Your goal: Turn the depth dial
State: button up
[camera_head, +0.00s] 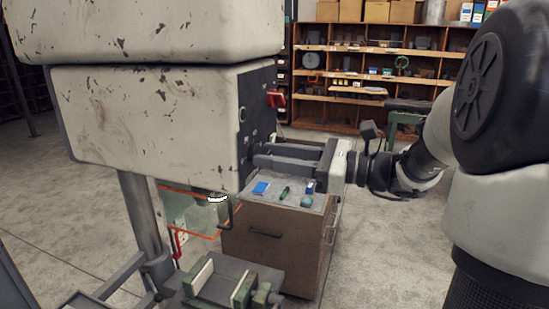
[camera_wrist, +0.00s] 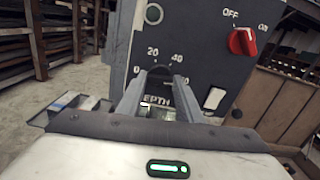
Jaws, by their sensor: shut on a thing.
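The depth dial (camera_wrist: 159,72) is a dark round knob on the black control panel (camera_wrist: 195,65), with white marks 0, 20, 40 and 60 around it and a partly covered DEPTH label (camera_wrist: 157,100) below. My gripper (camera_wrist: 157,84) reaches the panel with one finger on each side of the dial and is shut on it. In the head view my gripper (camera_head: 258,156) points left against the lower part of the panel (camera_head: 258,115); the dial is hidden there.
A red OFF/ON switch (camera_wrist: 243,41) and a white rocker switch (camera_wrist: 214,98) sit right of the dial. Below my gripper is a cabinet (camera_head: 270,235) with small items on top. A vise (camera_head: 225,283) stands in front. Shelves (camera_head: 370,75) line the back.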

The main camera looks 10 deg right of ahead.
jog(key=shift+f+n+b, duration=0.2)
jog(key=shift+n+b, duration=11.1)
jog(key=shift+b, duration=1.2)
jog(key=shift+r, duration=0.1)
jog(key=o, duration=1.1)
jog(key=shift+s, duration=0.1)
